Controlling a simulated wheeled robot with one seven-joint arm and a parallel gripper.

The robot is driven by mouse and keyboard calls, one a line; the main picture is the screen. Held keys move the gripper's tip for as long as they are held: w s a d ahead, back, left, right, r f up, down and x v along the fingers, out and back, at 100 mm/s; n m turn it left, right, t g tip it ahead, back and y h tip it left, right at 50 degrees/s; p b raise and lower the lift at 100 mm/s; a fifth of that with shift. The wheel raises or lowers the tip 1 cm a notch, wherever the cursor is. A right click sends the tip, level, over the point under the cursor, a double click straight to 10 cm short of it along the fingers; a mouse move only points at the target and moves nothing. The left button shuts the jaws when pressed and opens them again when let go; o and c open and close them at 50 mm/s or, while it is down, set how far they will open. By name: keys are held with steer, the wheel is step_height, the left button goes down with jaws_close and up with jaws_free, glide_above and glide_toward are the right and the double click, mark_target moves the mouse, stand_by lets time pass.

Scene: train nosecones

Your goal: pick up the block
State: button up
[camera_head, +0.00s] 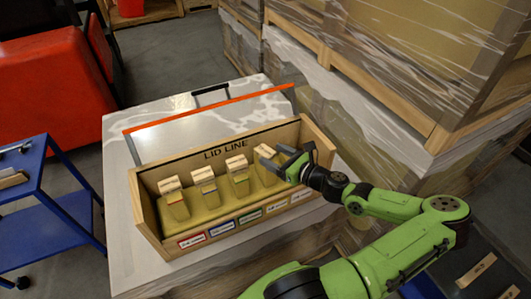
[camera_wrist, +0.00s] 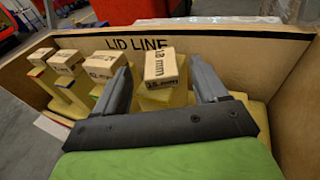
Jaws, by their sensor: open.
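Several light wooden blocks rest on yellow sloped stands in a wooden box marked LID LINE. The rightmost block (camera_head: 266,151) is partly blocked from view by my gripper (camera_head: 279,164). In the wrist view this block (camera_wrist: 162,73) carries black lettering ending in "mm" and lies between the two fingers of my gripper (camera_wrist: 160,70). The fingers are spread, with a visible gap on each side of the block. The other blocks sit to the left, such as the leftmost one (camera_head: 170,184) and the one beside the left finger (camera_wrist: 103,65).
The wooden box (camera_head: 145,215) has raised walls around the stands, with coloured labels along its front. A blue cart (camera_head: 40,215) is at left; wrapped pallets (camera_head: 390,60) rise at right.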

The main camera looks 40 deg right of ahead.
mark_target(271, 154)
steer(key=shift+w+f, duration=0.2)
steer(key=shift+w, duration=0.85)
steer(key=shift+s+a, duration=0.1)
steer(key=shift+c, duration=1.2)
steer(key=c, duration=0.9)
step_height(271, 154, up, 10)
steer(key=shift+r+p, duration=0.1)
steer(key=shift+p, duration=1.1)
